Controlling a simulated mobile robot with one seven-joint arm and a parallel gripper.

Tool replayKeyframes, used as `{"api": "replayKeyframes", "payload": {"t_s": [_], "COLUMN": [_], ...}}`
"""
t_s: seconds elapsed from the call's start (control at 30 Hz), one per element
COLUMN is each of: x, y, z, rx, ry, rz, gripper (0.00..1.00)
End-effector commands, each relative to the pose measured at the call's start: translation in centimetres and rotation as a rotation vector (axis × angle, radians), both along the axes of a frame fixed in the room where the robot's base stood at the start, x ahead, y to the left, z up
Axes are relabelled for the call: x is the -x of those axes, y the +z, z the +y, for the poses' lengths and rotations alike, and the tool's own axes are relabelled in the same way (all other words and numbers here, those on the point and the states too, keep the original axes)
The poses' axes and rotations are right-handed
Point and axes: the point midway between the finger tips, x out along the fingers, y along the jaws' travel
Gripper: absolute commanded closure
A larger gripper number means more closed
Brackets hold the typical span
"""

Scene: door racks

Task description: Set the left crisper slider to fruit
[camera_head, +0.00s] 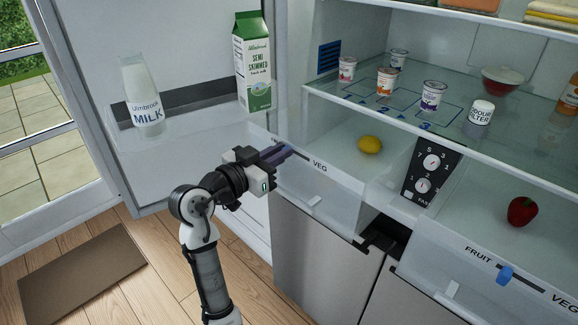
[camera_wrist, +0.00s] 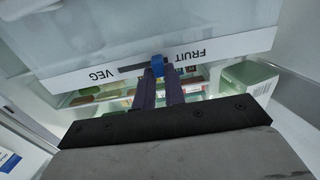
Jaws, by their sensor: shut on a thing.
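The left crisper (camera_head: 318,205) is the clear drawer front on the left, with VEG at the right end of its slider track. My gripper (camera_head: 284,151) is at this track, and its fingers cover much of the FRUIT end in the head view. In the wrist view the picture is upside down: the blue slider knob (camera_wrist: 158,66) sits between the tips of my gripper (camera_wrist: 159,78). My gripper is shut on the knob. The knob is nearer to FRUIT than to VEG, with dark slot showing on the VEG side.
The right crisper (camera_head: 480,298) has its own blue slider (camera_head: 505,275). A dial panel (camera_head: 430,172) stands between the crispers. The open fridge door holds a milk bottle (camera_head: 141,95) and a milk carton (camera_head: 252,62) left of my gripper. A lemon (camera_head: 370,144) shows behind the left crisper front.

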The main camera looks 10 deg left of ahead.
Motion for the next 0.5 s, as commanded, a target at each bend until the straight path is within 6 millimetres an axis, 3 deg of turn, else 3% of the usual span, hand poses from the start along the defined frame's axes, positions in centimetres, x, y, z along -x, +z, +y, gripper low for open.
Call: {"api": "replayKeyframes", "payload": {"t_s": [0.37, 0.4, 0.5], "x": [-0.46, -0.46, -0.46], "y": [0.01, 0.01, 0.02], "z": [0.77, 0.78, 0.78], "rx": [0.002, 0.002, 0.002], "ry": [0.003, 0.004, 0.004], "rz": [0.001, 0.001, 0.001], "gripper": [1.0, 0.87, 0.74]}}
